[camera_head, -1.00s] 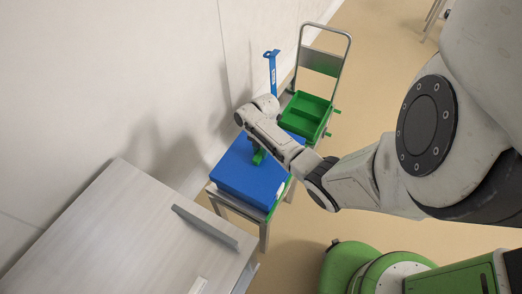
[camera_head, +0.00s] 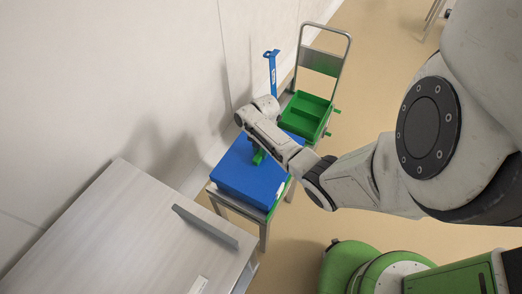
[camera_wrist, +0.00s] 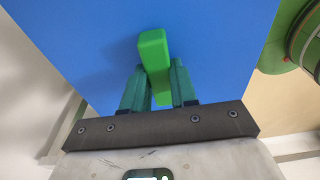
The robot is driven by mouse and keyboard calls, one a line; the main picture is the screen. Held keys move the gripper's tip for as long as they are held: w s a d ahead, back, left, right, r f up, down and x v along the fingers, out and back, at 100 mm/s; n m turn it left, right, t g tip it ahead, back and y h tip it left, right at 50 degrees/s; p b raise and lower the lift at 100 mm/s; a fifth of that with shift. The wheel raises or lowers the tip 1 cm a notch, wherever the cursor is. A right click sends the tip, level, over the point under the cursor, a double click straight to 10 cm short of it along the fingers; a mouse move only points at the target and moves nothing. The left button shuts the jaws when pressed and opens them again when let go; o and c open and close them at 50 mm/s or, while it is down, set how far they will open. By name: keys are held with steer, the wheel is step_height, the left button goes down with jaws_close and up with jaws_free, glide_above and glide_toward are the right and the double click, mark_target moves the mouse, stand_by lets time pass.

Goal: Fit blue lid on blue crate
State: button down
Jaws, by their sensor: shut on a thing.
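A green bar handle (camera_wrist: 154,60) stands out from the lid. My gripper (camera_wrist: 160,88) is shut on this handle, one finger on each side. In the head view my gripper (camera_head: 259,156) is over the lid, partly hidden by my wrist.
The metal stand (camera_head: 264,237) has a green edge at its right. Behind it is a trolley (camera_head: 322,62) with a green divided crate (camera_head: 306,115). A blue post (camera_head: 272,75) stands by the wall.

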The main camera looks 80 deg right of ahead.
steer(key=c, duration=0.8)
jaws_free()
steer(key=c, duration=0.3)
step_height(320, 180, up, 7)
steer(key=p, duration=0.7)
stand_by(0.5)
